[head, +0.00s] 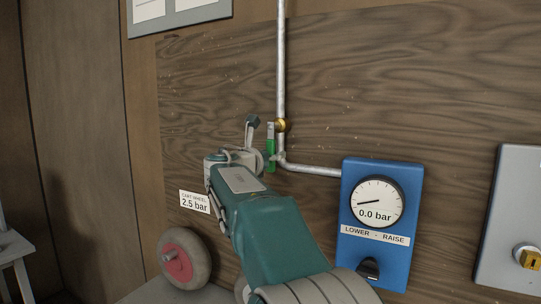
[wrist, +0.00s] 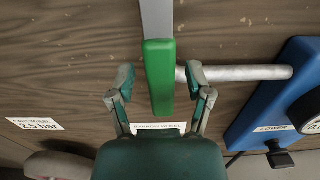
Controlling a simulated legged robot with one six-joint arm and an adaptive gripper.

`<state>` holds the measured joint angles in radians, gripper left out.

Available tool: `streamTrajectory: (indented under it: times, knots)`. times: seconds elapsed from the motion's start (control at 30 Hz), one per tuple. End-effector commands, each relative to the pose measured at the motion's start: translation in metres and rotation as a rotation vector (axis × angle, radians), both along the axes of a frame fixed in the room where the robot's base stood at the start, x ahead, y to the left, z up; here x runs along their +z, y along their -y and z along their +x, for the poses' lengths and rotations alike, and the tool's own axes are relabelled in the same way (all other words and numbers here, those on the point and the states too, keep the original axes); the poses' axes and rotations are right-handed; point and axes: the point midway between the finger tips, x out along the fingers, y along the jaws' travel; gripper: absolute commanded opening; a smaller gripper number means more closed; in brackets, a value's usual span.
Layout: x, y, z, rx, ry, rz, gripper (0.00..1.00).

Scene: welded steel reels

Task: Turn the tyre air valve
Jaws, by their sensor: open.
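The valve's brass body (head: 282,125) sits on the vertical steel pipe on the wooden wall. Its lever hangs down from it and ends in a green grip (head: 270,155). In the wrist view the green grip (wrist: 160,75) stands upright in the picture, with the bare metal lever above it. My gripper (head: 265,139) is at the grip. In the wrist view my gripper (wrist: 159,76) is open, one finger on each side of the green grip, with a visible gap on both sides.
A blue box (head: 378,260) right of the valve carries a gauge (head: 377,202) reading 0.0 bar and a black LOWER - RAISE knob (head: 370,269). A pipe (head: 315,169) runs to it. A sign (head: 195,202) says 2.5 bar. A wheel (head: 198,255) stands lower left.

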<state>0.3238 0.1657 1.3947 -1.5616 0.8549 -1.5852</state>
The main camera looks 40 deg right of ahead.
Motion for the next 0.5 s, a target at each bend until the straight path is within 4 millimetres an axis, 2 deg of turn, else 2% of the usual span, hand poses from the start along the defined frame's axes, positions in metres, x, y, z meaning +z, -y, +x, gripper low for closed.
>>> streamTrajectory:
  times: [0.2, 0.23, 0.27, 0.3, 0.37, 0.4, 0.5]
  knots:
    - [0.0002, 0.0004, 0.0003, 0.001, 0.001, 0.0, 0.66]
    - [0.0002, 0.0004, 0.0003, 0.001, 0.001, 0.0, 0.61]
    - [0.0002, 0.0003, 0.0002, 0.001, 0.001, 0.0, 0.48]
    - [0.0002, 0.0003, 0.0002, 0.001, 0.001, 0.0, 0.3]
    - [0.0001, 0.0003, 0.0002, 0.001, 0.001, 0.0, 0.03]
    - [0.0001, 0.0003, 0.0002, 0.001, 0.0, 0.0, 0.0]
    - [0.0002, 0.0002, 0.0003, 0.001, 0.0, 0.0, 0.0]
